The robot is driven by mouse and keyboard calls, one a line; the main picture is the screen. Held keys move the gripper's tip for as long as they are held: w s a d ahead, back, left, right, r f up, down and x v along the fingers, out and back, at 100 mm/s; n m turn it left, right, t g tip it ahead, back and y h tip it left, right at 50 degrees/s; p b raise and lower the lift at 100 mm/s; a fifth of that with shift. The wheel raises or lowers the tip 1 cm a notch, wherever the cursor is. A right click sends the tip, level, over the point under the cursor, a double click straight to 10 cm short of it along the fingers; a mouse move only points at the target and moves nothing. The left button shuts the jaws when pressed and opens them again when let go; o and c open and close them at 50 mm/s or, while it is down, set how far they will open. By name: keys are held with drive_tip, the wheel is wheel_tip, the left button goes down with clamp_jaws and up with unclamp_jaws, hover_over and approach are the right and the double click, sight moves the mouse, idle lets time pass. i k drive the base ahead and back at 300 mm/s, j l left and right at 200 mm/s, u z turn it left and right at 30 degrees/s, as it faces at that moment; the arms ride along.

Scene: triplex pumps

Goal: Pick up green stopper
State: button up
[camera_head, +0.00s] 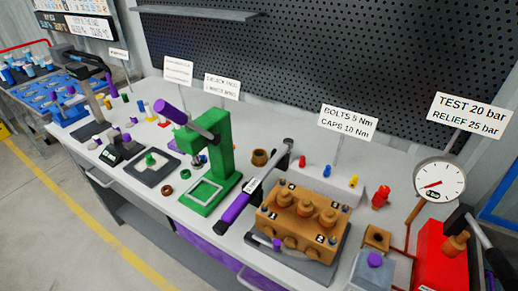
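A small green upright piece (150,159), which looks like a stopper, stands on a dark square tray (152,175) on the bench, left of the green press. Another small green piece (125,97) stands farther back on the left among other small parts. I cannot tell which one is the green stopper. My gripper is not in view.
A green press (217,150) with a purple handle stands to the right of the tray. A torque wrench (250,190) and a brown pump block (305,215) lie farther right. A red pump (440,260) is at the right edge. Some bare bench top lies around the tray.

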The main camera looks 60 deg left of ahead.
sight(150, 162)
drive_tip(key=u, duration=2.7)
drive_tip(key=j+z, duration=0.1)
drive_tip(key=z, duration=0.3)
drive_tip(key=i+j+z, duration=0.2)
drive_tip(key=j, duration=0.15)
drive_tip(key=j+z, duration=0.2)
drive_tip(key=j, duration=0.15)
drive_tip(key=i+j+z, duration=0.2)
drive_tip(key=j, duration=0.2)
drive_tip(key=i+j+z, duration=0.1)
drive_tip(key=j, duration=1.2)
drive_tip(key=i+j+z, duration=0.1)
drive_tip(key=j, duration=1.15)
